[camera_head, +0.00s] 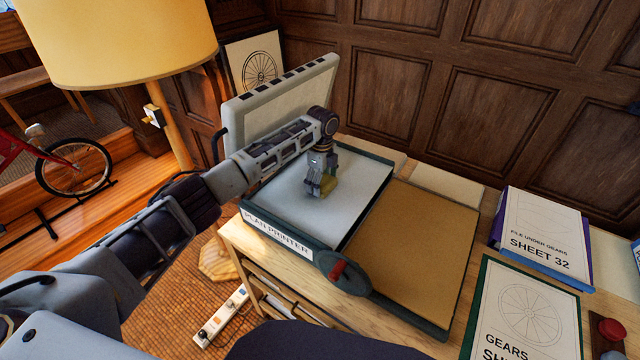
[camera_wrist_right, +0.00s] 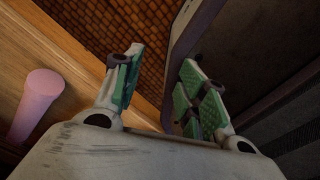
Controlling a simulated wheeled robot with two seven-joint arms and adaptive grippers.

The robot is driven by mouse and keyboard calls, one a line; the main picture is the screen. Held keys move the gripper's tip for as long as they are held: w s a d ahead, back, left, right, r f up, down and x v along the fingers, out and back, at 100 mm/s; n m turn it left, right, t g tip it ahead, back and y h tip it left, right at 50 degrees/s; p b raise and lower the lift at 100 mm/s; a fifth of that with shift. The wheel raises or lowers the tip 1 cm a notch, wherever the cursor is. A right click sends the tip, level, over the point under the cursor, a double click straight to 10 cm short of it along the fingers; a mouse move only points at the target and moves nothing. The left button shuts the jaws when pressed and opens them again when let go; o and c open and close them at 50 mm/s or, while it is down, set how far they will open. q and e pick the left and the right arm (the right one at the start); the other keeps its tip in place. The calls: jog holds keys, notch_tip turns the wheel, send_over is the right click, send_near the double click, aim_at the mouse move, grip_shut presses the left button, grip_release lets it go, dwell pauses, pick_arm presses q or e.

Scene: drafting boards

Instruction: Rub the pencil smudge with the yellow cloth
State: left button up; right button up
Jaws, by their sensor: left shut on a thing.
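My left gripper (camera_head: 318,190) reaches in from the left and points down over the pale glass (camera_head: 290,196) of the plan printer. It is shut on the yellow cloth (camera_head: 328,183), a small bunched patch low at the fingers, at or close to the glass. I cannot tell for sure whether the cloth touches it. I cannot make out the pencil smudge; the gripper and cloth may cover it. My right gripper (camera_wrist_right: 163,88) shows in the right wrist view, its green-padded fingers apart with nothing between them.
The printer's raised lid (camera_head: 284,97) stands behind the glass. Sheet folders (camera_head: 541,232) lie farther right. A lamp (camera_head: 120,40) stands left. A pink cylinder (camera_wrist_right: 38,100) is beside my right gripper.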

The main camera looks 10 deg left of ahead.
aim_at(328, 175)
pick_arm(q)
jog(key=shift+f, duration=0.2)
pick_arm(e)
jog(key=shift+w+d, duration=0.1)
jog(key=shift+f, duration=0.1)
pick_arm(q)
jog(key=shift+w, duration=0.15)
jog(key=shift+w+d+b, duration=0.35)
jog(key=shift+w+b, duration=0.45)
jog(key=shift+w, duration=0.1)
jog(key=shift+w+d+b, duration=0.15)
jog(key=shift+w+b, duration=0.25)
jog(key=shift+w, duration=0.05)
jog(key=shift+w+d, duration=0.1)
jog(key=shift+w, duration=0.25)
jog(key=shift+r, duration=0.1)
jog(key=shift+w+a+r, duration=0.15)
jog(key=shift+w+a, duration=0.2)
jog(key=shift+a, duration=0.35)
pick_arm(e)
jog(key=shift+w+d+f, duration=0.75)
jog(key=shift+f, duration=0.25)
